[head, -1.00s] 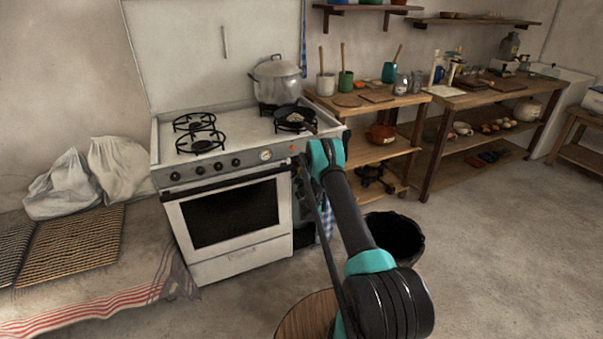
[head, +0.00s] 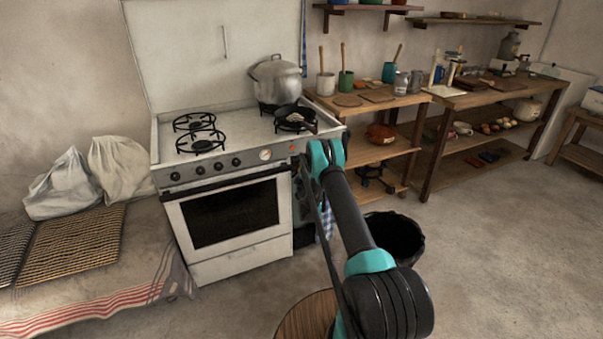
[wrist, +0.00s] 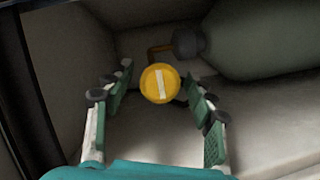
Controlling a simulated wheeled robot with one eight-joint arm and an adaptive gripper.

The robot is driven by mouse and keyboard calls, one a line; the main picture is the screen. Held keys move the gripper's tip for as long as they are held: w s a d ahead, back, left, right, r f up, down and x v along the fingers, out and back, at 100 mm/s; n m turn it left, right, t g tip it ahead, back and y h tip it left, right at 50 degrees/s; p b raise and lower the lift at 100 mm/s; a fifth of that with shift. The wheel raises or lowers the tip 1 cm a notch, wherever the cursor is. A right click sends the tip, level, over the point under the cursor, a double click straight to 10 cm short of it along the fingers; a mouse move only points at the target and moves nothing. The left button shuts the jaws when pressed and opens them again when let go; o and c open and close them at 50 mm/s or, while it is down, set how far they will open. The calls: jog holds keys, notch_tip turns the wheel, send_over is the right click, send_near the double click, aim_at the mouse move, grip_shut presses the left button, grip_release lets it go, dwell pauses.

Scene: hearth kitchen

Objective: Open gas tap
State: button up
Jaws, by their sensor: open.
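The gas tap (wrist: 160,84) shows in the wrist view as a round yellow knob with a pale bar running nearly upright across its face. My gripper (wrist: 158,92) is open, with one finger on each side of the knob. A gap shows between each finger and the knob; I cannot tell how far the fingertips are from it in depth. Behind the knob, a brownish pipe meets the dark neck of a grey-green gas bottle (wrist: 260,42). In the head view my arm hides the tap, and my gripper is beside the right side of the stove (head: 235,215).
The gas bottle fills the upper right of the wrist view, close to my right finger. A dark upright edge stands at the left there. In the head view a black bucket (head: 396,236) stands right of my arm, and wooden shelves (head: 375,160) stand behind. Floor at right is clear.

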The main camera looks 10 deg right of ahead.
jog(key=shift+s, duration=0.1)
jog(key=s+r, duration=0.1)
jog(key=s, duration=0.6)
jog(key=shift+s+a, duration=0.15)
